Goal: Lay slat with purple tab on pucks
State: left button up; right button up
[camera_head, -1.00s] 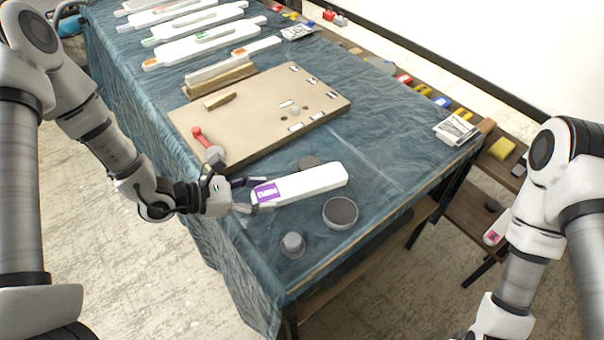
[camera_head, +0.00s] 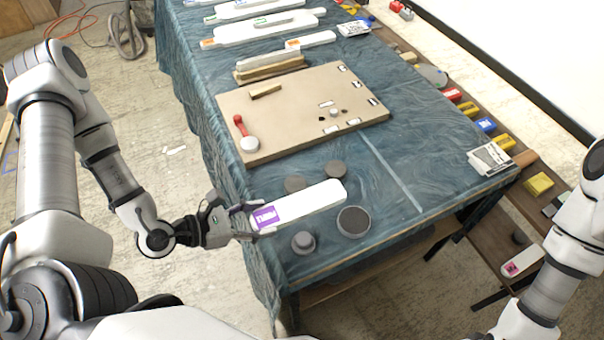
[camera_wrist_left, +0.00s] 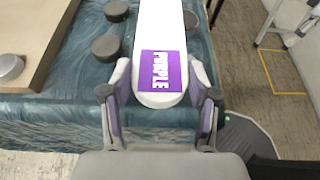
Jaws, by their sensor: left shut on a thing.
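The white slat with the purple tab (camera_head: 310,202) is held by its tab end in my left gripper (camera_head: 258,218), at the near end of the table. In the left wrist view, my left gripper (camera_wrist_left: 159,97) is shut on the slat (camera_wrist_left: 161,25), with fingers either side of the "PURPLE" tab (camera_wrist_left: 162,72). Dark round pucks show on both sides of the slat: two behind it, (camera_head: 295,184) and (camera_head: 335,169), and two in front, (camera_head: 353,221) and (camera_head: 303,242). I cannot tell the slat's height above the cloth. My right gripper is out of view.
A brown board (camera_head: 300,112) with a red-handled lever (camera_head: 240,126) lies behind the pucks. More white slats (camera_head: 265,27) lie at the far end. A folded paper (camera_head: 490,158) is near the right edge. A side shelf holds coloured blocks (camera_head: 539,184).

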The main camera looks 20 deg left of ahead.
aim_at(285, 188)
pick_arm(q)
jog(key=w+b, duration=0.3)
jog(key=w+f+b, duration=0.1)
jog(key=w+b, duration=0.1)
jog(key=b, duration=0.1)
jog(key=w+f+b, duration=0.1)
jog(key=w+b, duration=0.2)
jog(key=shift+w+a+f+b, duration=0.1)
jog(key=shift+w+a+b, duration=0.2)
jog(key=shift+a+b, duration=0.1)
jog(key=w, duration=0.5)
jog(key=shift+w+a+r, duration=0.2)
jog(key=shift+a+r, duration=0.05)
jog(key=shift+r, duration=0.05)
notch_tip(285, 188, down, 3)
jog(key=shift+w+f, duration=0.1)
jog(key=shift+w, duration=0.05)
jog(key=shift+w+f, duration=0.15)
jog(key=shift+f+b, duration=0.25)
jog(key=shift+b, duration=0.05)
jog(key=shift+f+b, duration=0.35)
jog(key=shift+f, duration=0.05)
jog(key=shift+r, duration=0.1)
jog(key=o, duration=1.3)
jog(key=shift+c, duration=0.2)
